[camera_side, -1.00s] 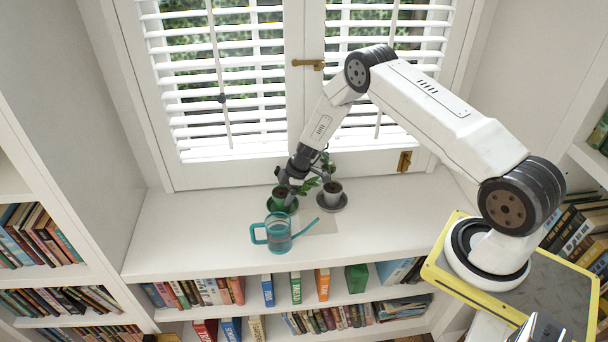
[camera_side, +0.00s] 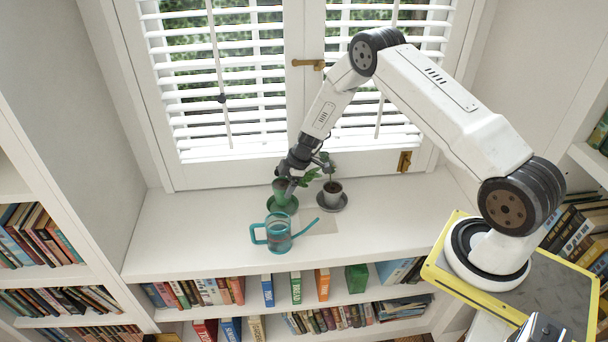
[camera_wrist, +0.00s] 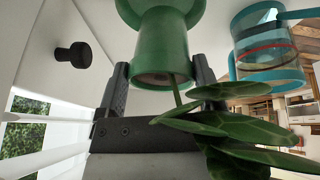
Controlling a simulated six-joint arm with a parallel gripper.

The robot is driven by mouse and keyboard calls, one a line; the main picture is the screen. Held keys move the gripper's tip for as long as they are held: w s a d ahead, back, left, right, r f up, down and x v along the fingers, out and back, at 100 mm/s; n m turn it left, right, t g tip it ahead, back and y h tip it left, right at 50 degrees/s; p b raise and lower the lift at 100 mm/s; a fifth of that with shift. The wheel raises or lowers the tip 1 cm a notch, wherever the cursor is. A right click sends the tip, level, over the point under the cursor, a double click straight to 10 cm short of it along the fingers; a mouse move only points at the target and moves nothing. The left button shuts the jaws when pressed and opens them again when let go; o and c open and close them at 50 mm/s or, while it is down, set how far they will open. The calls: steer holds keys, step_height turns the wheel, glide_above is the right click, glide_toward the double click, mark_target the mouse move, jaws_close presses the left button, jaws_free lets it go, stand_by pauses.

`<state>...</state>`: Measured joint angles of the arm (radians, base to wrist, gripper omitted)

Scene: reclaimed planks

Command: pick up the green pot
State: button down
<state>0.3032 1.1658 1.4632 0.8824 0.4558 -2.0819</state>
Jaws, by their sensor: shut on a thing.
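The green pot (camera_side: 281,188) holds a leafy plant and is upright over its green saucer (camera_side: 284,208) on the white sill. My gripper (camera_side: 284,178) comes down from above and is shut on the pot. In the wrist view the two dark fingers (camera_wrist: 160,76) flank the green pot (camera_wrist: 163,48) near its rim, with soil and dark green leaves (camera_wrist: 225,128) showing. The saucer (camera_wrist: 128,12) shows behind the pot at the top. I cannot tell how wide any gap between pot and saucer is.
A grey pot (camera_side: 332,191) with a plant stands on a dark saucer close at the right. A teal watering can (camera_side: 278,233) stands just in front, its spout pointing right. The window shutters (camera_side: 225,85) are close behind. The sill is clear at the left.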

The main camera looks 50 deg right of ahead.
steer(key=s+a+r, duration=0.2)
steer(key=s+r, duration=0.7)
steer(key=s, duration=0.4)
steer(key=shift+s+r, duration=0.15)
steer(key=shift+r, duration=0.2)
stand_by(0.5)
steer(key=shift+r, duration=1.25)
